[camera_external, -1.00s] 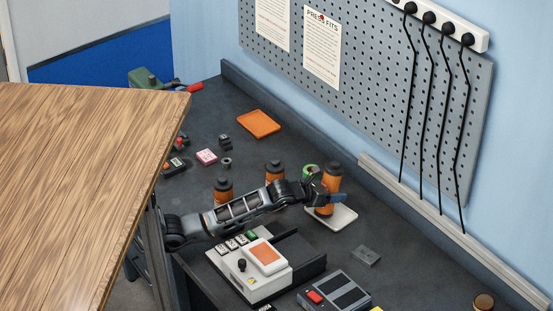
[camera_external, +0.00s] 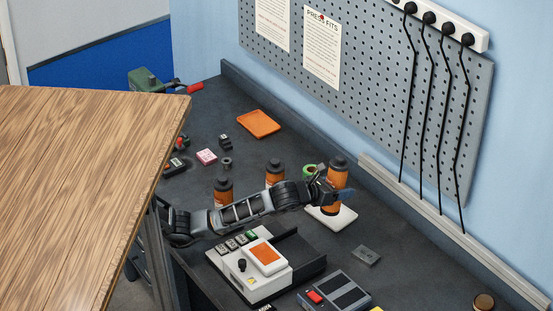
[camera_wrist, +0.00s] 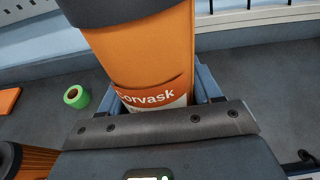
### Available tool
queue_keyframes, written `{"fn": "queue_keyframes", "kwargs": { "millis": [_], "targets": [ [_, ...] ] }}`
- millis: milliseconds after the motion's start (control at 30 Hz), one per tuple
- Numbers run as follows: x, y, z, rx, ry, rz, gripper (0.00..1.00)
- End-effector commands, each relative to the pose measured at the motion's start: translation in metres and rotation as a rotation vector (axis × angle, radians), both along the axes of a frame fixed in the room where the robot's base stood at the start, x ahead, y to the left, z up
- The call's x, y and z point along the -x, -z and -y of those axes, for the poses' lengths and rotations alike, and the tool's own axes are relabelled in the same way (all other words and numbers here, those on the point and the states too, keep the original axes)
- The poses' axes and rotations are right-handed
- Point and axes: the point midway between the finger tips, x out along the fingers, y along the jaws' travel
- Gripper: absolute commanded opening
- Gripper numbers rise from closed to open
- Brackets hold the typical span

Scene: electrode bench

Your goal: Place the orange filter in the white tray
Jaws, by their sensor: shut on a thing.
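An orange filter (camera_external: 337,176) with a dark cap is upright, or nearly so, in my gripper (camera_external: 332,194), over the white tray (camera_external: 344,221). My gripper is shut on it. The wrist view shows the filter (camera_wrist: 150,55) large between my blue fingers (camera_wrist: 162,92), with part of a red and white label. The filter's foot is close to the tray in the outside view; I cannot tell whether it touches. The tray is not visible in the wrist view.
Two similar orange cylinders with dark caps (camera_external: 222,190) (camera_external: 275,172) stand left of my gripper. A green ring (camera_external: 309,170) lies just behind it. An orange tray (camera_external: 258,124) lies farther back. A white device (camera_external: 240,262) and a small grey block (camera_external: 366,255) are in front.

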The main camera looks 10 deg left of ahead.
Motion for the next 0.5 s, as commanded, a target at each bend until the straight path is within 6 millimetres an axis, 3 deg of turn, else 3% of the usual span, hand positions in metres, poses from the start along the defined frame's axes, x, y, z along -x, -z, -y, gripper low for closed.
{"fn": "queue_keyframes", "kwargs": {
  "millis": [300, 500],
  "targets": [
    [-0.021, -0.019, -0.031, 0.086, -0.150, 0.136, 0.09],
    [-0.046, -0.006, -0.044, 0.093, -0.167, 0.147, 0.09]
  ]
}}
